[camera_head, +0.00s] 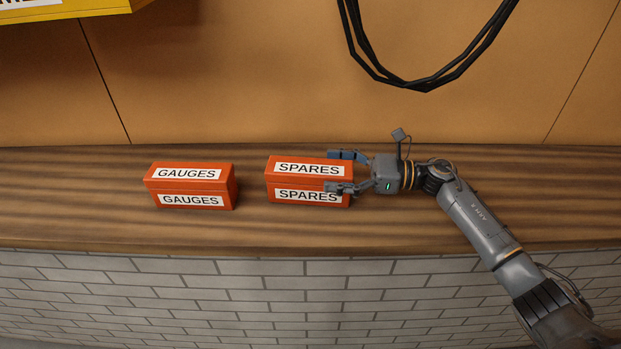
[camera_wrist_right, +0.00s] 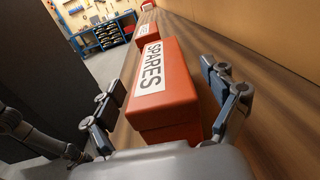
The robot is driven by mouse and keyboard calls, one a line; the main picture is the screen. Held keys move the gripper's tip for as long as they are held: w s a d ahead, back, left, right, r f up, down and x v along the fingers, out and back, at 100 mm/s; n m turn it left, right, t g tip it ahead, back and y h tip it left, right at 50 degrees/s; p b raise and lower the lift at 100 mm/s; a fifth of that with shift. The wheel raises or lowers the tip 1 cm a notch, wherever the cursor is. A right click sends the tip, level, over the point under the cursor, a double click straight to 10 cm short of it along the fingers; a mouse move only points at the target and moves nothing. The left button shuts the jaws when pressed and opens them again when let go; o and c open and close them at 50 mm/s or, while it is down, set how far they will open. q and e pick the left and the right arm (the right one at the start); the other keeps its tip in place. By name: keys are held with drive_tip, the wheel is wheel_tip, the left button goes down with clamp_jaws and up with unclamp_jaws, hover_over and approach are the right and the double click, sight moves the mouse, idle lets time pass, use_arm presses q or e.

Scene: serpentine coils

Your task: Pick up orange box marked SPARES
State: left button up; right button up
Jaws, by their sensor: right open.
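The orange box marked SPARES (camera_head: 285,180) sits upright on the wooden counter, with its label on the top and front. It also shows in the right wrist view (camera_wrist_right: 171,105), lying between the two fingers. My right gripper (camera_head: 343,171) is open at the right end of the box, one finger on its far side and one on its near side. The near finger covers part of the front label. In the wrist view the left finger looks apart from the box; I cannot tell whether the right finger touches it. My left gripper is not in view.
An orange box marked GAUGES (camera_head: 190,186) stands to the left on the same wooden counter (camera_head: 90,215). Black cables (camera_head: 425,85) hang above. A yellow box (camera_head: 60,12) is at the upper left. The counter's front edge drops to grey brick.

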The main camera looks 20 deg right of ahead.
sight(290, 180)
drive_tip(key=x, duration=0.3)
drive_tip(key=shift+d, duration=0.2)
drive_tip(key=c, duration=1.6)
drive_tip(key=shift+r, duration=0.1)
